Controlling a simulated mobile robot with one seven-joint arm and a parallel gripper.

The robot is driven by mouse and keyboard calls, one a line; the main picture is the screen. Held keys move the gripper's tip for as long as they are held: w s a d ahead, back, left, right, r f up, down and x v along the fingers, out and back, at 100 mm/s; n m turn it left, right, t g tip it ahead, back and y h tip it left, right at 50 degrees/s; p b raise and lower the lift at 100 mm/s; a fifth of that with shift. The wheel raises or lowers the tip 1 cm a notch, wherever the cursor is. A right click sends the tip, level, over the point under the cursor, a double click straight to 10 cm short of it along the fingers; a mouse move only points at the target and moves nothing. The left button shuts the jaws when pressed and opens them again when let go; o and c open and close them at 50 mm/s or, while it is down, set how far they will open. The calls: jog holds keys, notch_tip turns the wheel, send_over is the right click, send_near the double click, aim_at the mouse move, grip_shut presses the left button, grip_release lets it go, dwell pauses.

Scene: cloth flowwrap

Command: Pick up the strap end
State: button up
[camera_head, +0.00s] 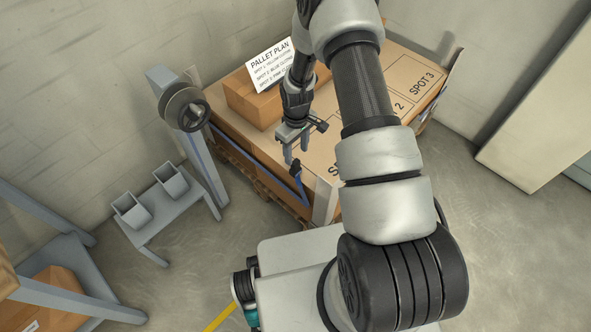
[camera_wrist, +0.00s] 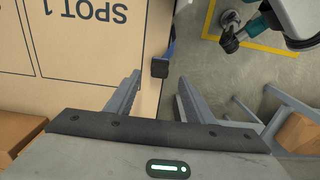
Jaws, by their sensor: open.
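The strap end is a dark tab (camera_wrist: 160,67) on a blue strap (camera_head: 300,187), at the near edge of the cardboard-topped pallet (camera_head: 325,184). In the head view the blue strap runs along the pallet's side and up to the tab (camera_head: 295,166). My gripper (camera_head: 296,156) points down over that edge, close to the tab. In the wrist view my gripper (camera_wrist: 157,88) is open, and the tab shows between and just beyond the fingertips. Nothing is held. I cannot tell from these views whether a finger touches the tab.
A cardboard box (camera_head: 240,99) with a pallet plan sign (camera_head: 270,66) stands on the pallet behind my gripper. A grey post with a strap reel (camera_head: 186,107) stands left of the pallet. A low stand with two square holders (camera_head: 150,209) is further left.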

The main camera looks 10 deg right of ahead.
aim_at(296, 162)
notch_tip(296, 162, down, 7)
jog(key=shift+w+a+r+b, duration=0.1)
jog(key=shift+w+b, duration=0.05)
jog(key=shift+b, duration=0.7)
jog(key=c, duration=1.1)
